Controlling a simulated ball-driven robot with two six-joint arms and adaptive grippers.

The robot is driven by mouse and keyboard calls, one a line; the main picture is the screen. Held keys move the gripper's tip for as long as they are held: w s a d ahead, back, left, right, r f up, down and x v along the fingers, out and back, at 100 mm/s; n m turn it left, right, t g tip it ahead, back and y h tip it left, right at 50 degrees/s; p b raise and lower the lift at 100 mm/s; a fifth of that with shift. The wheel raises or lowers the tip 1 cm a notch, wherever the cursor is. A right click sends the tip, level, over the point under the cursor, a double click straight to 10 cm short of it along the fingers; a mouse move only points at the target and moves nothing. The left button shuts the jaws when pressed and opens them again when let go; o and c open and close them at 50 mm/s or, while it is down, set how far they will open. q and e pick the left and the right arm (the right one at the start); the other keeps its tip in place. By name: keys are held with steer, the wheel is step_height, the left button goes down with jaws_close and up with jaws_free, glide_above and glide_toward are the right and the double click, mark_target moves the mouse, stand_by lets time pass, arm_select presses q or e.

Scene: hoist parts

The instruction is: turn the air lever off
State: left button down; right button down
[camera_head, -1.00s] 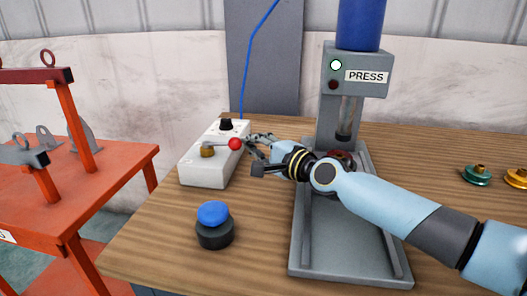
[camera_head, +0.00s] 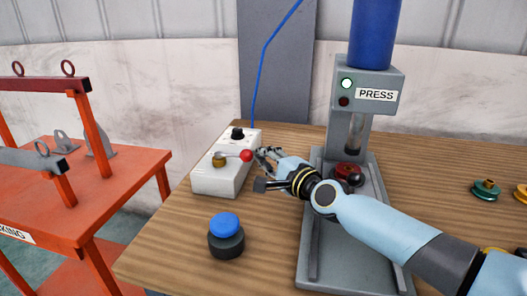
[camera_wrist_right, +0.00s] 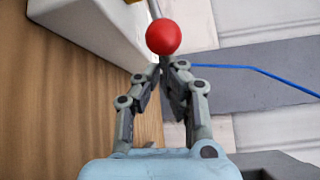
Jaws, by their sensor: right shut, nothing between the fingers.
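The air lever (camera_head: 233,155) is a grey rod with a red ball (camera_head: 247,156) at its right end and a brass pivot. It lies crosswise on a white box (camera_head: 222,182), pointing right. My right gripper (camera_head: 263,153) is beside the red ball, on its right, shut and empty. In the right wrist view, the red ball (camera_wrist_right: 163,37) is just past the closed fingertips (camera_wrist_right: 166,66); I cannot tell if they touch. My left gripper is not in view.
A press (camera_head: 366,97) with a lit light stands right of the box, behind my right arm. A blue-topped button (camera_head: 225,224) stands in front of the box on the wooden table (camera_head: 170,255). A red rack stand (camera_head: 95,190) is at the left.

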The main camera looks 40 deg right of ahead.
steer(key=shift+s+a+r+m+h+p, duration=0.2)
steer(key=shift+m+h+p, duration=0.25)
steer(key=shift+p, duration=0.6)
steer(key=a+m+h+p, duration=0.1)
steer(key=p, duration=0.1)
steer(key=s+a+h+p, duration=0.1)
steer(key=h+p, duration=0.1)
steer(key=s+a+m+g+h+p, duration=0.1)
steer(key=p, duration=0.1)
steer(key=shift+a+m, duration=0.1)
steer(key=shift+m, duration=0.25)
steer(key=shift+s+a+f, duration=0.2)
steer(key=shift+s+a, duration=0.05)
steer(key=shift+a, duration=0.4)
steer(key=shift+s+a, duration=0.2)
steer(key=shift+a, duration=0.9)
